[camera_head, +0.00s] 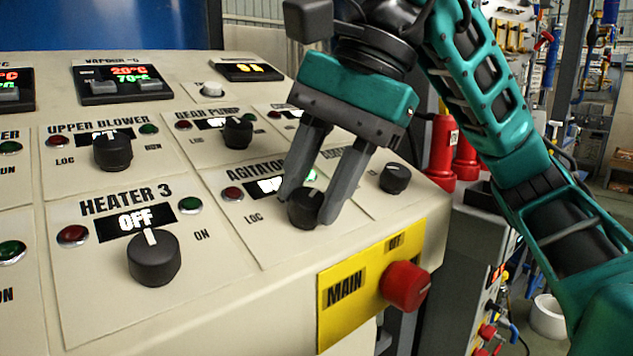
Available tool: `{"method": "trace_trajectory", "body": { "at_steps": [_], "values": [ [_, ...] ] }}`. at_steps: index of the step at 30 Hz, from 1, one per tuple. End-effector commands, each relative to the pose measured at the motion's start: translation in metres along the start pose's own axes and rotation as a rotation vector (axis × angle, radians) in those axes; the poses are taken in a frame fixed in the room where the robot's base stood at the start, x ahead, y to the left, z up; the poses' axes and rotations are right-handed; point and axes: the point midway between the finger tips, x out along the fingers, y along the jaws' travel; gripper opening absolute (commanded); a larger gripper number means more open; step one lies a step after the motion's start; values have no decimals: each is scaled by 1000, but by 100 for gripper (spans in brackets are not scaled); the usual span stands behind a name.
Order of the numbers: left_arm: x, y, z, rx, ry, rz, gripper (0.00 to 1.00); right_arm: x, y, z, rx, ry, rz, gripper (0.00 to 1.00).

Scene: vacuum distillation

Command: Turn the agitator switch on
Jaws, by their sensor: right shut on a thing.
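The agitator switch (305,209) is a black round knob on the sloped beige control panel (215,262), below the label "AGITATOR". My right gripper (308,208) reaches down from above with its two grey fingers on either side of this knob, shut on it. The agitator's small display (268,186) is partly hidden by a finger, so its text cannot be read. A red lamp (232,194) sits left of the display, and a green glow shows at its right behind the fingers. My left gripper is not in view.
The Heater 3 knob (153,258) is at the left, its display reading OFF. Another black knob (395,178) stands close right of my gripper. A red main knob (404,286) sticks out from a yellow plate (345,293) at the panel's front. Red cylinders (443,148) stand behind.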

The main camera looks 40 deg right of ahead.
Motion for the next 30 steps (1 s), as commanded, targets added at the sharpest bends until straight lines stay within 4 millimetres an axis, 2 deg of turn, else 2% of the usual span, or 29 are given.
{"method": "trace_trajectory", "body": {
  "at_steps": [8, 9, 16, 25, 30],
  "values": [
    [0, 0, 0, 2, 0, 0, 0, 0, 0, 0, 5, 1, 0, 6],
    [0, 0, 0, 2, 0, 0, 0, 0, 0, 0, 4, 1, 0, 38],
    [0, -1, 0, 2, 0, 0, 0, 0, 0, 0, 3, 0, 0, 60],
    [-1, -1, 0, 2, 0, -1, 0, -3, 0, 0, 1, 0, -1, 62],
    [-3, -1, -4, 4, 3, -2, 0, -25, -1, 1, 1, 0, -4, 62]
  ]
}}
